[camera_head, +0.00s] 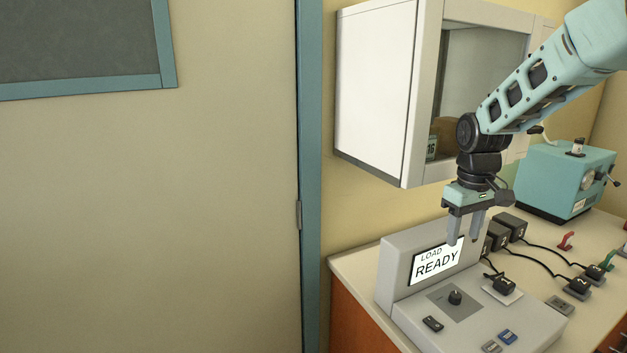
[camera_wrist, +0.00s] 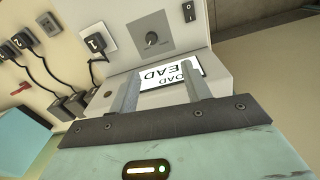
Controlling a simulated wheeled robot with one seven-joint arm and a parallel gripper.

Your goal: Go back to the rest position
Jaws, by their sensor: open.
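My gripper (camera_head: 464,241) hangs at the end of my teal arm, pointing down in front of the grey control console (camera_head: 400,262) in the head view. Its two grey fingers are apart with nothing between them. In the wrist view my gripper (camera_wrist: 160,90) shows both fingers spread, with the console's screen beyond them. The screen (camera_head: 437,261) reads "LOAD READY" in the head view, and the fingers cover part of its right side.
The console has a dial (camera_head: 455,297), switches and a plug labelled 1 (camera_head: 503,284). Plugs with black cables lie right on the counter (camera_head: 350,271). A white wall cabinet (camera_head: 376,92) stands behind my arm, a teal machine (camera_head: 565,178) at the back right. A door (camera_head: 230,200) fills the left.

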